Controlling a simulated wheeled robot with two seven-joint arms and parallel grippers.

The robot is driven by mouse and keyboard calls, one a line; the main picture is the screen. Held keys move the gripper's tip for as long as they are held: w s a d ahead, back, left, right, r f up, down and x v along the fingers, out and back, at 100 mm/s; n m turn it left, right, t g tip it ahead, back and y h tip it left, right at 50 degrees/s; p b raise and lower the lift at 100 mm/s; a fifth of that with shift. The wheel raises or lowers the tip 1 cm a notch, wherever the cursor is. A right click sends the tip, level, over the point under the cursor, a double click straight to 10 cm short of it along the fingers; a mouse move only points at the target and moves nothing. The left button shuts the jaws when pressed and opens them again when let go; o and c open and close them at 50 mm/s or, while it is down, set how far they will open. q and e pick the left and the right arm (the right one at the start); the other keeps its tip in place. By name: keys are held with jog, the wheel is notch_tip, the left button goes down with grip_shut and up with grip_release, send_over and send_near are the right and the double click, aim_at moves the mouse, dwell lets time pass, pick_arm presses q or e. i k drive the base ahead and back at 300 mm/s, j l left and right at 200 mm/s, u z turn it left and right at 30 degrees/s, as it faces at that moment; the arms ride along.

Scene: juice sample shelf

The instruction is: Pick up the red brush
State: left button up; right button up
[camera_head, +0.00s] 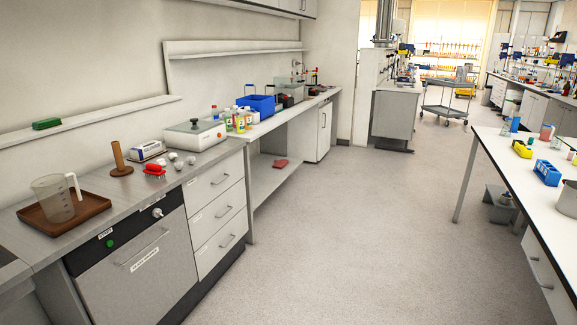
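A small red brush (155,170) lies on the grey counter at the left, just right of a brown wooden post with a round base (121,161). Neither of my grippers is in view, and no arm shows.
A brown tray (98,203) holding a clear jug (54,199) is nearest on the counter (185,187). A white box (147,151), small whitish pieces (177,166) and a white device (194,134) are close to the brush. The floor (335,230) is clear; a white table (545,195) stands at right.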

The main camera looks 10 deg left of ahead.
aim_at(154, 171)
jog(key=i+u, duration=0.3)
jog(key=i, duration=0.4)
jog(key=i+l+u, duration=0.2)
jog(key=i+u, duration=0.15)
jog(key=i, duration=0.3)
